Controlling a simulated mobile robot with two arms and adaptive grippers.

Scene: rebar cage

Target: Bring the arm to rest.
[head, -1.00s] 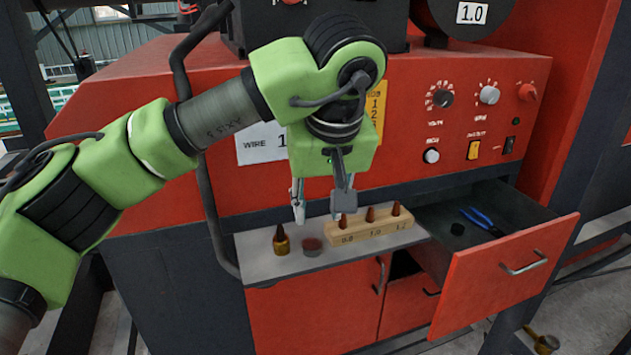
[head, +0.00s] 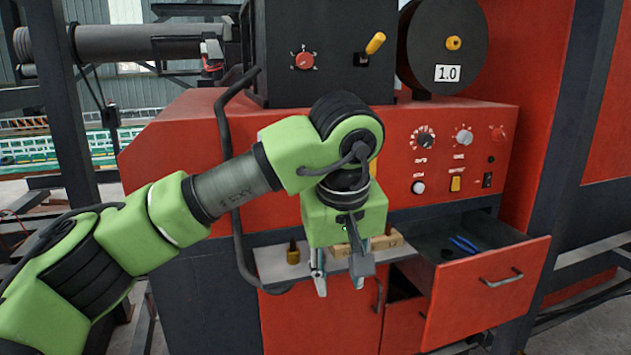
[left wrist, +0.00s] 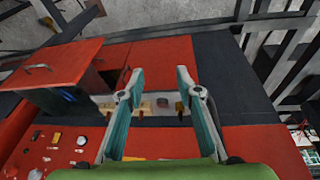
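My left arm reaches in from the left in the head view. Its gripper (head: 341,284) points down in front of the small grey shelf (head: 272,262) of the red machine. In the left wrist view, the two fingers (left wrist: 160,76) stand apart with nothing between their tips. Beyond them are the shelf, a wooden block (left wrist: 143,106), a small round tin (left wrist: 162,103) and a brass-coloured bottle (left wrist: 180,109). In the head view, the bottle (head: 293,254) stands upright on the shelf, and the gripper partly hides the wooden block (head: 391,239). My right gripper is not in view.
An open drawer (head: 487,285) juts out at the right, with blue-handled pliers (head: 464,245) inside. A black spool (head: 443,45) marked 1.0 and a black box with a yellow lever (head: 375,43) sit above. A dark bent tube (head: 236,190) runs down beside my arm.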

